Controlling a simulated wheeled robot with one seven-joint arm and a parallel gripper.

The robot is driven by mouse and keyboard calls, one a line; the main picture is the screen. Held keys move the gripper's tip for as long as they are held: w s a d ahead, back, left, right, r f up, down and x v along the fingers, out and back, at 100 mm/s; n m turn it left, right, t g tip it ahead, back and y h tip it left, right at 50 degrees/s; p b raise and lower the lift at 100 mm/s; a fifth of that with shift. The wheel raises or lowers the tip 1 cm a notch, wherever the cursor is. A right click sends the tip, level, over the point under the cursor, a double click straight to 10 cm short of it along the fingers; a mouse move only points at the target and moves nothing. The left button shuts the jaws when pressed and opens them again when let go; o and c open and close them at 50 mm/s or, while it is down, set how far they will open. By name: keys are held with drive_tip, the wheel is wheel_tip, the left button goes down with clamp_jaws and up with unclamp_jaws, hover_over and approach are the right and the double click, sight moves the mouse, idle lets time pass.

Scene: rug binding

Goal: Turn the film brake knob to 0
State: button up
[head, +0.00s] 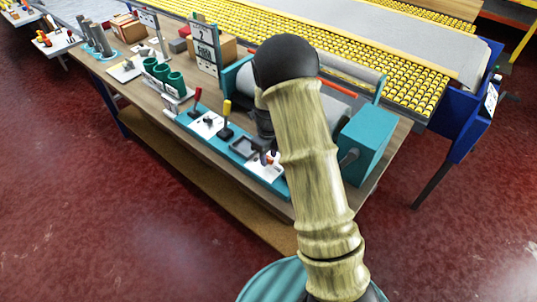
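A teal control panel (232,147) runs along the front edge of the bench. It carries a red-handled lever (196,98), a yellow-handled lever (227,110) and a small black knob on a white plate (209,122). A second white plate (262,172) sits near the panel's right end, with dark and small coloured parts on it. I cannot read any label or dial mark, so I cannot tell which is the film brake knob. My dark gripper (267,147) points down over that second plate, partly hidden behind my arm. Its fingers and any contact are too small and dark to tell.
A teal housing (366,140) stands right of the panel, with a roller (335,98) behind my arm. Green cups (162,75), a sign (204,50) and cardboard boxes (128,27) stand on the left of the bench (150,98). A yellow roller conveyor (330,45) lies behind. The red floor in front is clear.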

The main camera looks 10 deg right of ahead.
clamp_jaws()
